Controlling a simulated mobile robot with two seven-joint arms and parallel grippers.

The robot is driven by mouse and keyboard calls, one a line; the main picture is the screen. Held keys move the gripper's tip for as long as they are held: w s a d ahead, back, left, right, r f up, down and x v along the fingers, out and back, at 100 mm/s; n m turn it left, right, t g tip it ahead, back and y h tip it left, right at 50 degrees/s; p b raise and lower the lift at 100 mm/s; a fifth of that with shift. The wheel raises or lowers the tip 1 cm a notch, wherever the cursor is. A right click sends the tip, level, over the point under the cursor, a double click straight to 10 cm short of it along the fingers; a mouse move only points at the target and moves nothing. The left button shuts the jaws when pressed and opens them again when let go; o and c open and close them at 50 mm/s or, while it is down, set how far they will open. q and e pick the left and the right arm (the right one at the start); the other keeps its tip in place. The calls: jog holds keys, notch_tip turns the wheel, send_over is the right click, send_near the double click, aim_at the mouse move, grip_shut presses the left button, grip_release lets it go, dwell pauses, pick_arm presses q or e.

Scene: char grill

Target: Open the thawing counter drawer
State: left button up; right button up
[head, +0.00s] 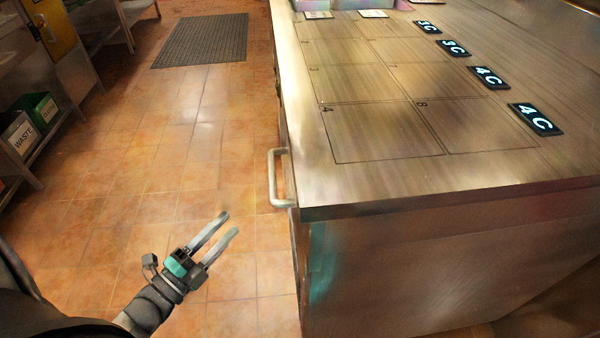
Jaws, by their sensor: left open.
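The thawing counter (320,180) has a steel top marked with numbered rectangles and stands at the right. A pale bar handle (272,180) sticks out from its left side near the front corner; the drawer front behind it is mostly hidden by the steep view. My left gripper (226,224) is open and empty, low over the floor to the left of the counter. In the picture it lies below and left of the handle, apart from it. My right gripper is not in view.
Black "3C" and "4C" signs (534,119) lie along the counter top. A dark floor mat (202,41) lies at the back. At the left are shelves with a "WASTE" bin (18,135) and a green bin (40,110). The tiled floor between is clear.

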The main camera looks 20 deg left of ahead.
aim_at(272, 175)
pick_arm(q)
jog(key=shift+m+h, duration=0.4)
jog(key=b+x, duration=0.1)
jog(key=x, duration=0.4)
jog(key=b+x, duration=0.1)
jog(key=x, duration=0.3)
jog(key=r+b+x, duration=0.1)
jog(key=x, duration=0.4)
jog(key=shift+w+d+r+b, duration=0.1)
jog(key=shift+w+d+b, duration=0.15)
jog(key=shift+b, duration=0.1)
jog(key=shift+w+d+r, duration=0.1)
jog(key=shift+w, duration=0.3)
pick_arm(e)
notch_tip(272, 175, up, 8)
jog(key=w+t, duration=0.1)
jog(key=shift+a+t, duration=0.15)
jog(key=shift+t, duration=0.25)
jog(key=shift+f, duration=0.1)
pick_arm(q)
grip_shut()
